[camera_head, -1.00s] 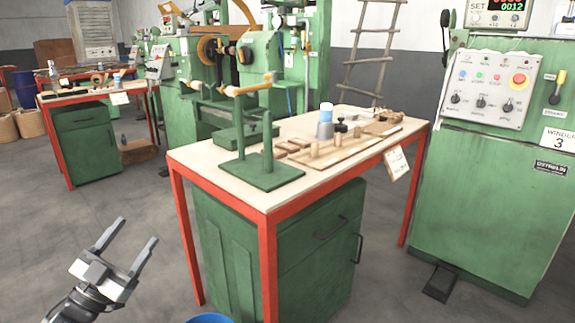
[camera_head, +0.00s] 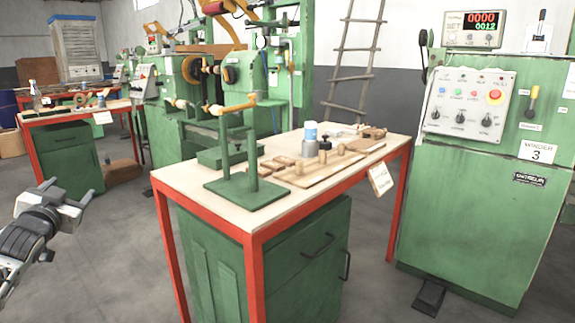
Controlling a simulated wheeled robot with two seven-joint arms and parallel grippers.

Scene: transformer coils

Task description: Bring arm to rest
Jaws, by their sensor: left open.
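My left gripper (camera_head: 66,197) is at the left edge of the head view, in the air over the grey floor. Its jaws are open and nothing is between them. It is to the left of the red-framed workbench (camera_head: 210,205) and apart from it. My right gripper is not in view.
On the bench stand a green stand (camera_head: 247,188) with a yellow-ended bar, a white and blue bottle (camera_head: 310,140) and wooden pieces. A green control cabinet (camera_head: 470,200) stands at the right, with a pedal (camera_head: 429,295) on the floor. Open floor lies left of the bench.

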